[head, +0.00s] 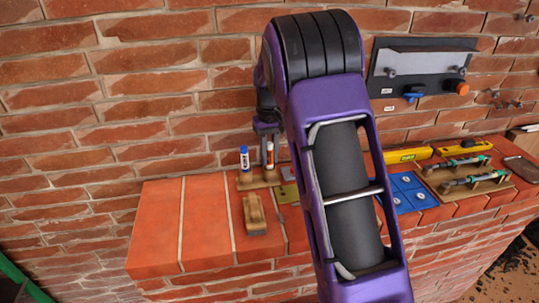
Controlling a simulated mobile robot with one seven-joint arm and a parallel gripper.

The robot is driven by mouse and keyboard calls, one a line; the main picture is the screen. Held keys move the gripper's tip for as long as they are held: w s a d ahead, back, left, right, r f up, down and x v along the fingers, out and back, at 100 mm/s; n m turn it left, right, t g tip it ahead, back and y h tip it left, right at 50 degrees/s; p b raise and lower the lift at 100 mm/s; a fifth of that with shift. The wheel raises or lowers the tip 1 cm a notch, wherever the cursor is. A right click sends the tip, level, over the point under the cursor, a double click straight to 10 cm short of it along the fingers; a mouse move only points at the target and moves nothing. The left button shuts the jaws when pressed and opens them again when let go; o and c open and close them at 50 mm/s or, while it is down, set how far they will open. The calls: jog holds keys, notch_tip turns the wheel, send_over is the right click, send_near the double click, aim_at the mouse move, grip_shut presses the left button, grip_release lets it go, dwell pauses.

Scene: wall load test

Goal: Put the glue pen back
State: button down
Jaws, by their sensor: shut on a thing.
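A wooden stand (257,182) sits on the brick ledge near the wall. A white pen with a blue cap (244,157) stands upright at its left end. A second slim pen with an orange-brown and white body (269,153) is upright at its right, directly under my gripper (268,136). My gripper points down and is shut on this second pen near its top. Its labels are too small to read, so I cannot tell which is the glue pen. I cannot tell if the second pen's lower end is seated in the stand.
A wooden brush (256,214) lies in front of the stand. Right of my arm are a blue panel (405,192), yellow levels (408,155) and a wooden rack with green-ended tools (470,177). A dark wall panel (420,68) hangs above. The ledge's left part is clear.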

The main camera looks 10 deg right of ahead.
jog(key=shift+f, duration=0.15)
jog(key=c, duration=0.7)
grip_release()
jog(key=shift+c, duration=0.2)
notch_tip(320, 180, up, 12)
jog(key=shift+r+p, duration=0.2)
jog(key=shift+p, duration=0.35)
